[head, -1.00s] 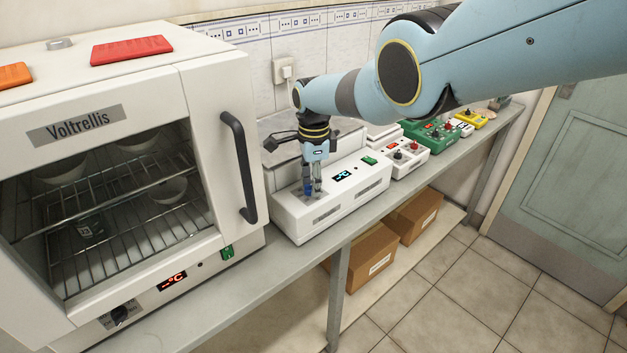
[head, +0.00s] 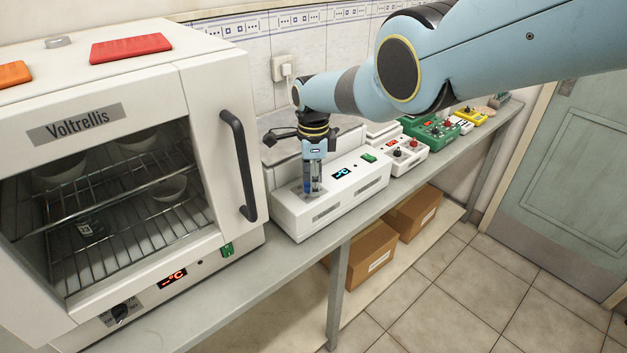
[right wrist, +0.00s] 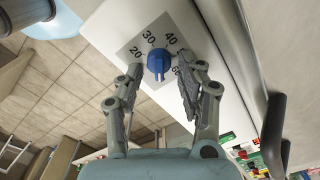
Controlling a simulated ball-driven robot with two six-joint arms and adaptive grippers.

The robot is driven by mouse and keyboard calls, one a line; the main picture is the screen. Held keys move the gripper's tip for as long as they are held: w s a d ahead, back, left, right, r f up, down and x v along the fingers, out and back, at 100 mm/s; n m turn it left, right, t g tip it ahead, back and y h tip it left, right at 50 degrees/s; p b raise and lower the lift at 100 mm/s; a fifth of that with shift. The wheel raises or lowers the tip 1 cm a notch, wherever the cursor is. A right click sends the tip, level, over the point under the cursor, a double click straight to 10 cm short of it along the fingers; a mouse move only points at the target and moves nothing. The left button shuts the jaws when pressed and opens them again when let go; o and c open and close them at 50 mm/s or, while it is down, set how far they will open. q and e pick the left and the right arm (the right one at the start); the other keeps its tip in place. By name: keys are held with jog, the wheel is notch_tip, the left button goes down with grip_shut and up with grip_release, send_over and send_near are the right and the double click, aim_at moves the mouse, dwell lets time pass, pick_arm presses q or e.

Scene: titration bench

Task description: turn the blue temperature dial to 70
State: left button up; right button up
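In the right wrist view, 20, 30 and 40 show around the dial. A further number beside the right-hand finger is partly covered, and the rest of the scale is hidden. My right gripper (right wrist: 160,68) is open, with one finger on each side of the dial and small gaps visible. In the head view my right gripper (head: 313,190) points down over the dial and hides most of it. My left gripper is not in view.
The device's blue-lit display (head: 343,173) and green switch (head: 369,157) are right of the gripper. The oven (head: 110,180) with its dark handle (head: 238,165) stands close on the left. More devices (head: 405,150) line the bench to the right. The bench front edge is clear.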

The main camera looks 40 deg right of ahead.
jog(key=shift+r, duration=0.1)
jog(key=shift+w+r, duration=0.1)
jog(key=shift+r, duration=0.45)
notch_tip(320, 180, up, 11)
jog(key=shift+f, duration=0.15)
dwell(0.5)
